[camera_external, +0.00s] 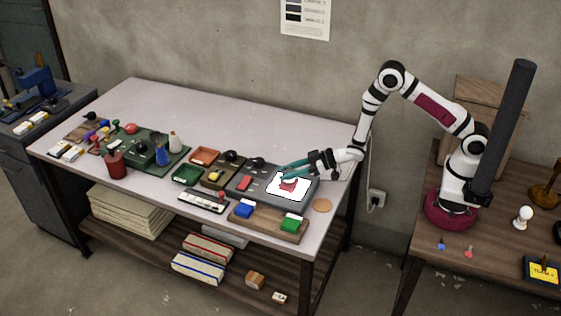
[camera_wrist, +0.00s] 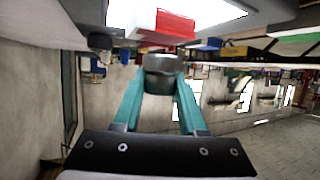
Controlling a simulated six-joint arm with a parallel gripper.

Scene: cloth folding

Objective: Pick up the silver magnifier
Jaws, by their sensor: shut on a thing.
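My gripper (camera_external: 284,178) has teal fingers and is over the bright white panel of a dark grey box on the table. In the wrist view, my gripper (camera_wrist: 162,75) is shut on a short, rounded silver-grey piece, which looks like the silver magnifier (camera_wrist: 162,62). Its full shape is hidden by the fingers and the viewing angle. In the outside view it is too small to make out. A red-and-white piece (camera_wrist: 162,24) shows just beyond the fingertips, against the white panel (camera_wrist: 205,12). The red piece (camera_external: 288,185) also shows on the panel in the outside view.
The dark grey box (camera_external: 312,196) carries the lit panel. In front are a wooden tray (camera_external: 268,224) with blue and green blocks, and a white strip (camera_external: 203,201). Small trays, bottles and a red cup (camera_external: 117,165) crowd the left. The table's back (camera_external: 200,110) is clear.

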